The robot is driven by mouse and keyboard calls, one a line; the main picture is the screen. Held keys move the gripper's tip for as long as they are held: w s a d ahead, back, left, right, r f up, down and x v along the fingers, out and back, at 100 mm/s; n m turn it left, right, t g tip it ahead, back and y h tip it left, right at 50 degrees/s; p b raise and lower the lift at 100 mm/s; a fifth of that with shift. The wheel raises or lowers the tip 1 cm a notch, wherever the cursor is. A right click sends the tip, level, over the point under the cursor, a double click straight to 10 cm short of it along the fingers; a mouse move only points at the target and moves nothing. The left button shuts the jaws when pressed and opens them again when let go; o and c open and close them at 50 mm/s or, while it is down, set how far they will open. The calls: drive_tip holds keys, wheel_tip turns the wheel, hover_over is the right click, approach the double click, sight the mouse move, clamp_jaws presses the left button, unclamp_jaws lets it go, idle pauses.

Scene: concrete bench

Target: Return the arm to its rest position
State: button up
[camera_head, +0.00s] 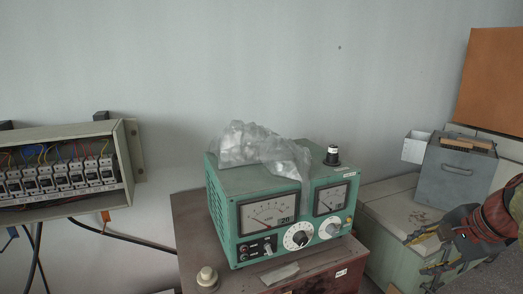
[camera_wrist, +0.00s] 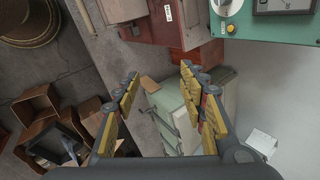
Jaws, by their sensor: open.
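My gripper (camera_head: 421,262) is at the lower right of the head view, in front of the pale green cabinet and to the right of the green meter box. Part of my arm runs off the right edge. In the wrist view my gripper (camera_wrist: 160,78) has its two yellow-padded fingers spread wide. Nothing is between them, and no object touches them that I can see. The pale green cabinet (camera_wrist: 172,105) shows beyond the gap between the fingers.
The green meter box (camera_head: 252,186), with crumpled clear plastic (camera_head: 262,146) on top, stands on a reddish-brown case (camera_head: 190,225). A grey metal box (camera_head: 452,175) is behind my gripper. A breaker panel (camera_head: 65,175) is at left. Wooden crates (camera_wrist: 38,105) lie below.

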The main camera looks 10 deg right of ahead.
drive_tip(key=s+a+f+n+b, duration=0.3)
drive_tip(key=a+f+n+b, duration=0.4)
drive_tip(key=a+f, duration=0.6)
drive_tip(key=s+a+f+n+g+b, duration=0.1)
drive_tip(key=s+a+f+n+b, duration=0.3)
drive_tip(key=a+f+n+b, duration=0.4)
drive_tip(key=a+f+n, duration=0.3)
drive_tip(key=a+f, duration=0.3)
drive_tip(key=a, duration=0.2)
drive_tip(key=shift+s+f+n+b, duration=0.2)
drive_tip(key=shift+f+n+b, duration=0.1)
drive_tip(key=shift+n, duration=0.1)
